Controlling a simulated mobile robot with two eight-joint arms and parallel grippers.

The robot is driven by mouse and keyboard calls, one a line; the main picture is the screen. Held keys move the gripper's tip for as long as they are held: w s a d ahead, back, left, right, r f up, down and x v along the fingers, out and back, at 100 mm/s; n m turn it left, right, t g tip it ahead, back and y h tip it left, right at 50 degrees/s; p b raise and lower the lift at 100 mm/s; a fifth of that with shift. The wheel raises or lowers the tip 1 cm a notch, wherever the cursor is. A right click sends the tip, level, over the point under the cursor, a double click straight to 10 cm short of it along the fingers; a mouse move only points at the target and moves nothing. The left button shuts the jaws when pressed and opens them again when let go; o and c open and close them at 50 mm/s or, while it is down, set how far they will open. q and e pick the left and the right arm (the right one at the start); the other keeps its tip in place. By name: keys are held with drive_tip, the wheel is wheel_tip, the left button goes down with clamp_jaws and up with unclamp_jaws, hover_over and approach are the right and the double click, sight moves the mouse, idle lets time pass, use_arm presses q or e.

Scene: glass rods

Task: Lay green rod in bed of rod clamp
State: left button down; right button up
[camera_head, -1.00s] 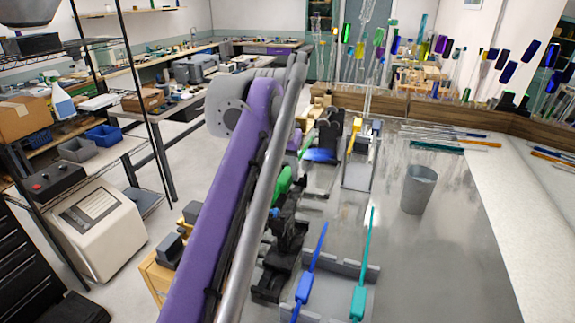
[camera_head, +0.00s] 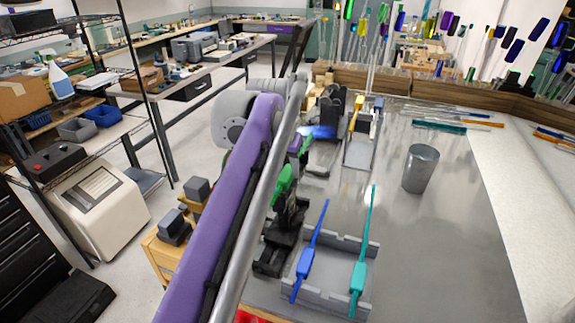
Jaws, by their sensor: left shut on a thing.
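A black device (camera_head: 290,215), probably the rod clamp, stands on the table just below the thick part in the picture. The arm hides part of it, so I cannot tell whether the rod touches it. My right gripper is not in view.
A grey rack (camera_head: 335,297) holds a blue rod (camera_head: 305,262) and a teal rod (camera_head: 360,268). A grey cup (camera_head: 420,168) stands to the right. Another black device with blue (camera_head: 325,130) stands farther back. The table between cup and front edge is clear.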

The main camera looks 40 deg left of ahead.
use_arm(q)
drive_tip(key=shift+w, duration=0.1)
drive_tip(key=c, duration=0.5)
unclamp_jaws()
drive_tip(key=v, duration=1)
drive_tip(key=shift+r, duration=0.4)
